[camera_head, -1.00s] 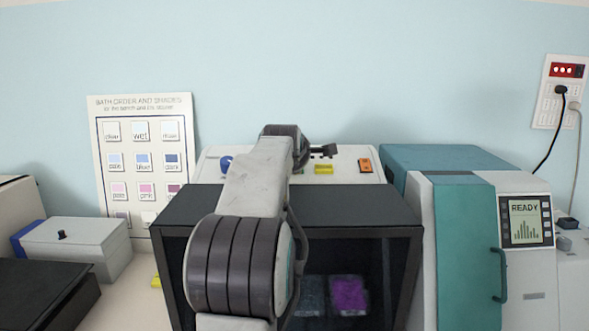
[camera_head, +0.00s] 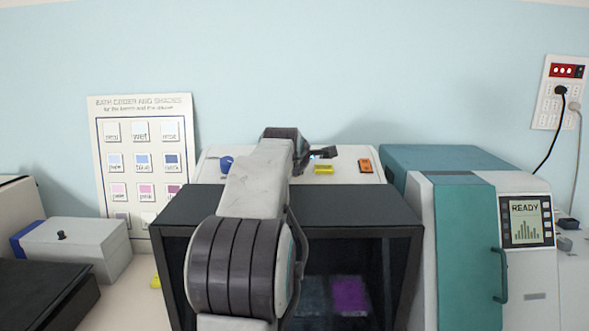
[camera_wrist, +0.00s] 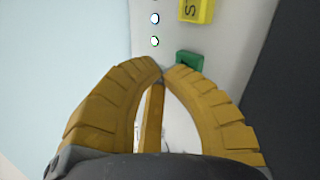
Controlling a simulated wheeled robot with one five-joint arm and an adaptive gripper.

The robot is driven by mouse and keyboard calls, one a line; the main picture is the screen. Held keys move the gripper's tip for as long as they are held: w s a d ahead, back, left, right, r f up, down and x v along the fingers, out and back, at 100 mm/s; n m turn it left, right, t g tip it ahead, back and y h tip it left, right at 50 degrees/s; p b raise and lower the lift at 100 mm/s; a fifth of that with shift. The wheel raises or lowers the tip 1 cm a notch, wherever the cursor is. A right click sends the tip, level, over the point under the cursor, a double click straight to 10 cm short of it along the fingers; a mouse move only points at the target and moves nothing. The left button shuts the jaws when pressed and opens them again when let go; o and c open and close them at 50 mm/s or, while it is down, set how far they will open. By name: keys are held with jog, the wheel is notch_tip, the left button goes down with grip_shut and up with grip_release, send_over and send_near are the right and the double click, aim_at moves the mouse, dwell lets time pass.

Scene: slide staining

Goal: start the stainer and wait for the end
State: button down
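The stainer is a dark box (camera_head: 385,216) with a pale control panel (camera_head: 345,175) behind its top. The panel carries a blue knob (camera_head: 226,164), a yellow block (camera_head: 324,170) and an orange switch (camera_head: 366,165). In the wrist view, a green button (camera_wrist: 190,60) sits below the yellow block (camera_wrist: 197,10), which bears an "S". My gripper (camera_wrist: 163,74) has its two yellow fingertips together, right beside the green button; I cannot tell whether they touch it. It also shows, small and dark, over the panel in the head view (camera_head: 328,153).
A teal machine (camera_head: 465,235) with a READY screen (camera_head: 526,221) stands right of the stainer. A grey box (camera_head: 80,247) is at left, below a bath-order chart (camera_head: 143,165). A wall outlet (camera_head: 558,95) with cords is at far right.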

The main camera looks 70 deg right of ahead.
jog(key=shift+f, duration=0.2)
jog(key=shift+r, duration=0.1)
dwell(0.4)
jog(key=shift+a+r+p, duration=0.25)
jog(key=shift+r+p, duration=0.2)
jog(key=shift+r, duration=0.4)
jog(key=r+p, duration=0.1)
jog(key=a+r+p, duration=0.1)
jog(key=r, duration=0.1)
jog(key=r+p, duration=0.1)
jog(key=shift+s+a+r, duration=0.25)
jog(key=shift+s+a, duration=0.1)
dwell(1.2)
